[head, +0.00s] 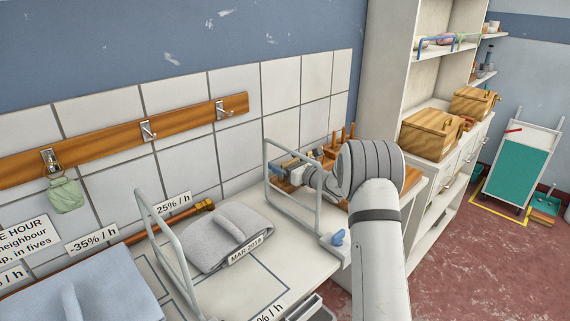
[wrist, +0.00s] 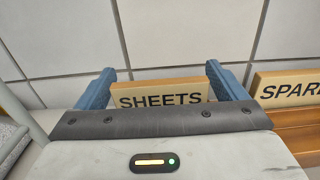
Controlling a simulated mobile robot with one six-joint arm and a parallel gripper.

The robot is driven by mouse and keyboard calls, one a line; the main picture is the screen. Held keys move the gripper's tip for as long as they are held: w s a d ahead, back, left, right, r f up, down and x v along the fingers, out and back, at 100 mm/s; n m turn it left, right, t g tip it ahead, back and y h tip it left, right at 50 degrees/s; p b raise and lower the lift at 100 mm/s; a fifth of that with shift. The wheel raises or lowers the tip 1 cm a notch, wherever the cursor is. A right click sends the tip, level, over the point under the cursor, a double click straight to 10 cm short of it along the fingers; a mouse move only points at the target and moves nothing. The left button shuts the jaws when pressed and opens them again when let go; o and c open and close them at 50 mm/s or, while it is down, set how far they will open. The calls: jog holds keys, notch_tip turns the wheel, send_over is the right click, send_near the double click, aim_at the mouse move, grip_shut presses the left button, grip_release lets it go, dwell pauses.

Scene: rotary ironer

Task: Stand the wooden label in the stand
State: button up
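A light wooden label reading "SHEETS" (wrist: 160,93) sits upright between the two blue fingers of my gripper (wrist: 161,80) in the wrist view. Both ends of the label meet the inner sides of the fingers, so the gripper appears shut on it. Its lower edge is hidden behind the gripper body. In the head view my gripper (head: 300,165) is beyond the grey wire frame, partly hidden by it and by my arm. A wooden stand (wrist: 298,132) with a label reading "SPARE" (wrist: 290,88) shows at right in the wrist view.
The grey wire frame (head: 268,165) stands close to my gripper. A folded grey cloth (head: 225,238) with a date tag lies on the worktop. The tiled wall (head: 282,90) is right behind. A shelf unit (head: 385,70) with wooden boxes (head: 430,135) stands at right.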

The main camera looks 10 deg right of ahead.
jog(key=shift+r, duration=0.25)
jog(key=b+v, duration=0.1)
jog(key=v, duration=1.1)
jog(key=shift+f, duration=0.1)
